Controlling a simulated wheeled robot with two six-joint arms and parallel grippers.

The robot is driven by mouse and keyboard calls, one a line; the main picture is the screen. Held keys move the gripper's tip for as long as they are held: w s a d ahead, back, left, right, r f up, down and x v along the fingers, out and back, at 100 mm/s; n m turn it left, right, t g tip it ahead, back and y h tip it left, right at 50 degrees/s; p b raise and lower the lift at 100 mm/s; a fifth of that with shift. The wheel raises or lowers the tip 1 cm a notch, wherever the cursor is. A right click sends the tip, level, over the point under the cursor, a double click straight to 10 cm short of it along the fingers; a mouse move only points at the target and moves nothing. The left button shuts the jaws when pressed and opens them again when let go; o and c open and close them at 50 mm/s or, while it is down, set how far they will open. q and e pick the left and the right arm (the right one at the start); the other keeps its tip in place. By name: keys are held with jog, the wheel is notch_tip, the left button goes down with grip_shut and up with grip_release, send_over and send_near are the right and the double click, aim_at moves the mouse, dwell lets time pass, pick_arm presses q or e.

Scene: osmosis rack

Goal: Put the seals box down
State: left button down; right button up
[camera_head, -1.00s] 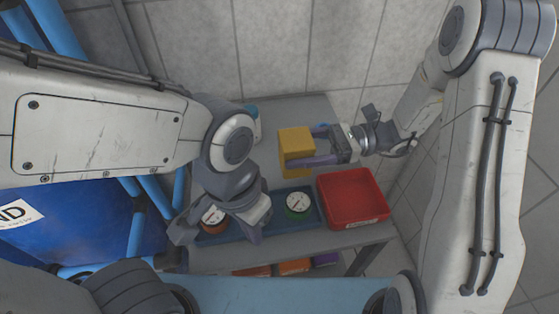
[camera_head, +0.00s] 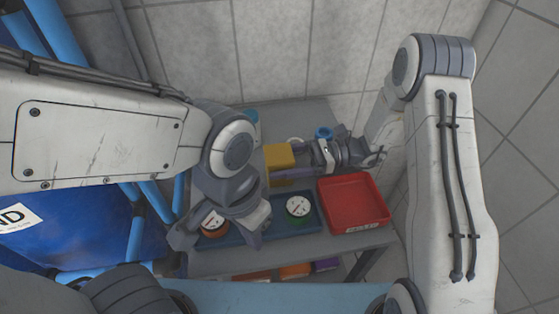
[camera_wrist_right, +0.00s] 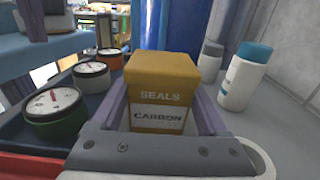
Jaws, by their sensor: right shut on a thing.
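The yellow seals box (camera_head: 278,156) is held over the grey table, left of my right gripper (camera_head: 293,175). In the right wrist view the box (camera_wrist_right: 161,80) reads "SEALS" and "CARBON" and stands upright between the two purple fingers of the gripper (camera_wrist_right: 165,112), which is shut on it. Its underside is hidden, so I cannot tell if it touches the table. My left gripper (camera_head: 216,240) is open, its fingers apart on either side of the orange gauge (camera_head: 214,226); whether it touches the gauge is unclear.
A blue tray (camera_head: 268,236) holds gauges, including a green one (camera_head: 298,207). A red bin (camera_head: 352,203) stands to its right. A white bottle with a blue cap (camera_wrist_right: 245,75) stands near the wall.

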jog(key=o, duration=1.4)
jog(key=shift+f, duration=0.1)
jog(key=shift+r, duration=0.2)
pick_arm(q)
jog(key=shift+f+b, duration=0.6)
jog(key=shift+f, duration=0.05)
pick_arm(e)
jog(key=d, duration=0.4)
jog(key=w+d, duration=0.1)
jog(key=d, duration=0.3)
jog(key=w+d, duration=0.1)
jog(key=d, duration=0.3)
jog(key=shift+w, duration=0.15)
jog(key=shift+a, duration=0.1)
